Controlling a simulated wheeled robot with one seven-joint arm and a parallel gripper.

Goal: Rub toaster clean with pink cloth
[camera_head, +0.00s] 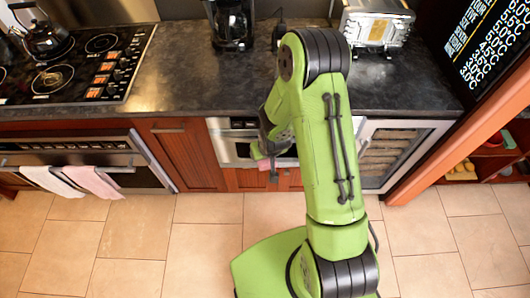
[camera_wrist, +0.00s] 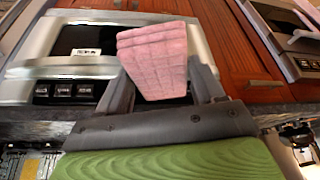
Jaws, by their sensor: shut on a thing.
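The toaster (camera_head: 375,24), a silvery box, stands on the dark counter at the upper right of the head view. My gripper (camera_wrist: 164,78) is shut on a folded pink cloth (camera_wrist: 155,52), which sticks out beyond the fingers in the wrist view. In the head view my gripper is low in front of the microwave drawer (camera_head: 232,140), below the counter's front edge and well apart from the toaster. Only a small pink bit of the held cloth (camera_head: 264,164) shows there. My arm hides part of the counter front.
A stove with a kettle (camera_head: 44,38) is at the left. A coffee maker (camera_head: 231,22) stands left of the toaster. White (camera_head: 50,181) and pink (camera_head: 93,181) towels hang on the oven handle. A dark panel (camera_head: 490,40) borders the counter's right end. The counter before the toaster looks clear.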

